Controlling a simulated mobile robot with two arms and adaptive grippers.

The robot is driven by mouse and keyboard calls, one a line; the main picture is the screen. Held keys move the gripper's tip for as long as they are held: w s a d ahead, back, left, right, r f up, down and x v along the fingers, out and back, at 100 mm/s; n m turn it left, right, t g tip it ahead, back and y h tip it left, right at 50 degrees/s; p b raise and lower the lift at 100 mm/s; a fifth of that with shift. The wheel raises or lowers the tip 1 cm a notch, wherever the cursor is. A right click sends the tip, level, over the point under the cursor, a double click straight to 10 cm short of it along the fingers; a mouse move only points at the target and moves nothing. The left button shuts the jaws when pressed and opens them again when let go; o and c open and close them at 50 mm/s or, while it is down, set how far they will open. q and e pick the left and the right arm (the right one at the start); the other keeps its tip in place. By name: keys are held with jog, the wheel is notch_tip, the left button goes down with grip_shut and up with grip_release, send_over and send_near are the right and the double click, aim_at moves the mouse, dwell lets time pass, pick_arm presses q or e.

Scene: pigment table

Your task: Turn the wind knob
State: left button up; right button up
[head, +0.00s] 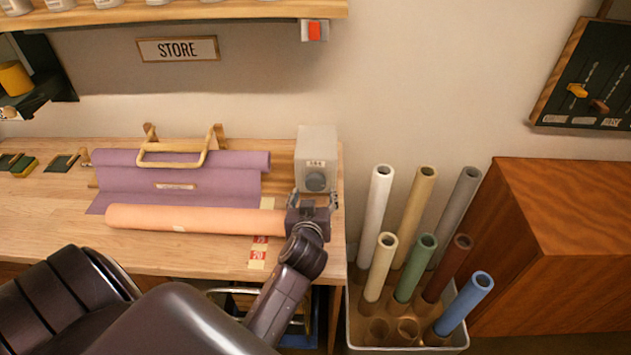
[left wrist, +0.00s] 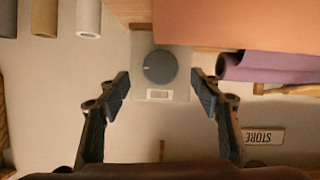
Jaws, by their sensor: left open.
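The wind knob is a round dark grey dial (head: 316,181) on the front of a pale grey box (head: 317,146) at the right end of the table. In the left wrist view the knob (left wrist: 159,67) shows between and beyond my fingertips, with a small white label beside it. My left gripper (head: 313,200) is open and empty in front of the box, one finger toward each side of the knob. In the left wrist view the gripper (left wrist: 160,88) has a clear gap around the knob, and no touch shows. My right gripper is not in view.
An orange roll (head: 180,219) lies just left of my gripper, before a purple sheet (head: 220,188) on a wooden-handled holder. A bin (head: 349,320) of several coloured rolls stands right of the table (head: 50,220). A wooden cabinet (head: 560,210) is farther right.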

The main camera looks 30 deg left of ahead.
aim_at(315, 186)
pick_arm(q)
jog(key=p+x, duration=0.1)
jog(key=x, duration=0.2)
jog(key=shift+w+a, duration=0.2)
jog(key=shift+w, duration=0.1)
jog(key=shift+x, duration=1.15)
jog(key=shift+f, duration=0.15)
jog(key=shift+c, duration=1.2)
jog(key=c, duration=0.9)
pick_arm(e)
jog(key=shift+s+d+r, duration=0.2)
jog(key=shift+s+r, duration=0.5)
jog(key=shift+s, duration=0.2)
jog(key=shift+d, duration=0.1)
